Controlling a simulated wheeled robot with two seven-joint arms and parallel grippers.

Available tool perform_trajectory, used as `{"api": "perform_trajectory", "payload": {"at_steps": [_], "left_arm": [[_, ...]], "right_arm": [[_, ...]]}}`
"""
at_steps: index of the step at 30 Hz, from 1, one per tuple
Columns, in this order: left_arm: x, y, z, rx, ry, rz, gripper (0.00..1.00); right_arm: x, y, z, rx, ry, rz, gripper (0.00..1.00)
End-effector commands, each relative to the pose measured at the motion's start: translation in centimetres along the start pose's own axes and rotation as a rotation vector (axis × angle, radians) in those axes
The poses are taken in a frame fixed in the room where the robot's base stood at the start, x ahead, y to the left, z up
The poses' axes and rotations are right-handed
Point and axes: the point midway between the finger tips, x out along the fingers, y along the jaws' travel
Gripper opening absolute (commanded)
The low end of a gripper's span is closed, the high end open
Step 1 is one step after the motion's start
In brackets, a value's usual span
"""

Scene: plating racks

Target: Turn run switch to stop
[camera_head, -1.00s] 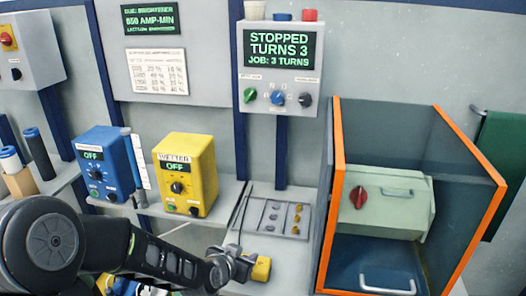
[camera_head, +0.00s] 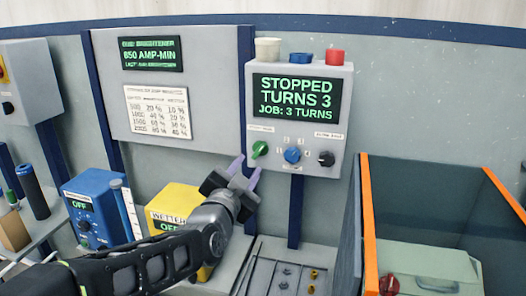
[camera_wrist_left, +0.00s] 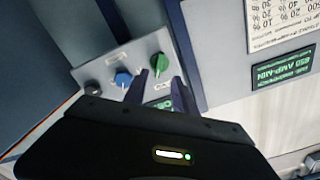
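The grey control box (camera_head: 300,120) on the wall has a screen reading "STOPPED TURNS 3 JOB: 3 TURNS". Below the screen are a green knob (camera_head: 259,149), a blue knob (camera_head: 292,155) and a black knob (camera_head: 326,159); their small labels are not readable. My left gripper (camera_head: 245,172) is open and empty, just below and left of the green knob. In the left wrist view the green knob (camera_wrist_left: 159,63) shows beyond the two spread fingers (camera_wrist_left: 157,88), apart from them. The blue knob (camera_wrist_left: 122,79) is beside one finger. My right gripper is not in view.
A yellow box labelled wetter (camera_head: 170,209) and a blue box (camera_head: 92,211) stand below on the shelf. An orange-edged enclosure (camera_head: 367,220) is at the right.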

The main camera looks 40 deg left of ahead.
Motion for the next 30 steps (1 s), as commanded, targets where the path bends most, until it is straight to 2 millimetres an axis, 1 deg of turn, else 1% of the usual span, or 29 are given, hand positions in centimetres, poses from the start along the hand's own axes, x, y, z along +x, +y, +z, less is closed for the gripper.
{"api": "perform_trajectory", "payload": {"at_steps": [5,8,14,21,25,30], "left_arm": [[0.2,0.1,0.0,-0.001,-0.001,0.002,0.33],[0.7,0.1,0.0,-0.002,-0.001,0.003,0.33],[3.0,0.1,-0.1,-0.002,-0.003,0.006,0.33],[6.4,0.1,-0.1,-0.002,-0.002,0.006,0.33],[7.5,0.1,-0.1,-0.002,-0.001,0.004,0.33],[7.9,0.1,0.0,-0.003,0.000,0.003,0.33]], "right_arm": [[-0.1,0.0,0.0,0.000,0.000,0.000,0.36],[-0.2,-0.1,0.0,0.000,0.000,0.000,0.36],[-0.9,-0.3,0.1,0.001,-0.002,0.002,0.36],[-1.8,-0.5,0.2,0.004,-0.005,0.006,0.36],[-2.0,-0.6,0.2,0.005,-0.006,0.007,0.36],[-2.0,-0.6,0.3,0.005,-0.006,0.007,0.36]]}}
